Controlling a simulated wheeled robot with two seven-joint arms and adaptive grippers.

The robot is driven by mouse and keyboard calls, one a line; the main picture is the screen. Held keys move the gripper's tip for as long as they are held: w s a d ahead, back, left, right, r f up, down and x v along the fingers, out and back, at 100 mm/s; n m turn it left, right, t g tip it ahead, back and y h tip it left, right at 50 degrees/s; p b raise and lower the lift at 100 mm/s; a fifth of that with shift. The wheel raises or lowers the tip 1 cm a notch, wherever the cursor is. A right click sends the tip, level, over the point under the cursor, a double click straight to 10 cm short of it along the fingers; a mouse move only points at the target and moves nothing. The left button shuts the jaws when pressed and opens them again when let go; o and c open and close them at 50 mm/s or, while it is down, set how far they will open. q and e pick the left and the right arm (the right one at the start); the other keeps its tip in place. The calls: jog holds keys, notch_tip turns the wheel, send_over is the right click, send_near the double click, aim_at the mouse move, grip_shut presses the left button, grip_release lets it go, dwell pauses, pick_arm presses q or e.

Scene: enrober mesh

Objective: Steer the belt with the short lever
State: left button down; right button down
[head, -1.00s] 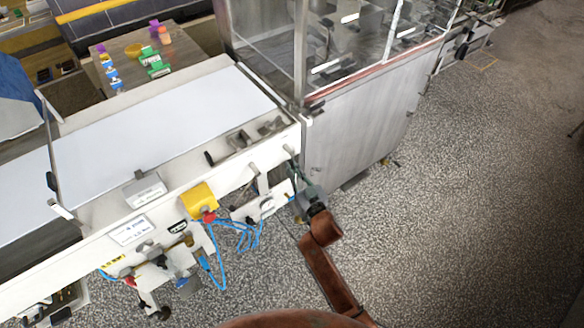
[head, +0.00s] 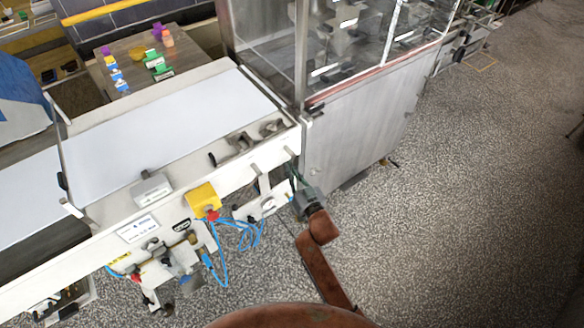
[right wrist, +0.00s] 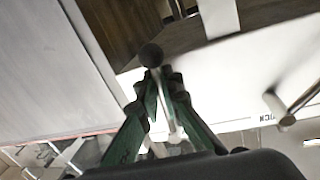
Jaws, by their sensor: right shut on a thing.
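My right gripper (head: 291,172) is at the conveyor's near right corner, low beside the white frame. In the right wrist view its green fingers (right wrist: 160,88) are closed around a short lever with a round dark knob (right wrist: 150,55), which sticks up past the fingertips. In the head view the lever is too small to make out clearly. My left gripper is out of view.
A yellow box with a red button (head: 203,198), blue hoses (head: 222,262) and valves hang on the conveyor's front. A glazed steel cabinet (head: 360,140) stands right of the gripper. A second lever (right wrist: 280,110) is close by. Speckled floor (head: 450,220) is open at right.

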jog(key=shift+s+a+r, duration=0.1)
jog(key=shift+a+r, duration=0.05)
jog(key=shift+r, duration=0.1)
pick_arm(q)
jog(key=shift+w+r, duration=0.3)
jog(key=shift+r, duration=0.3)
pick_arm(e)
jog(key=shift+f+m, duration=0.2)
jog(key=shift+m, duration=0.1)
jog(key=c, duration=2.1)
grip_release()
jog(key=v, duration=1.2)
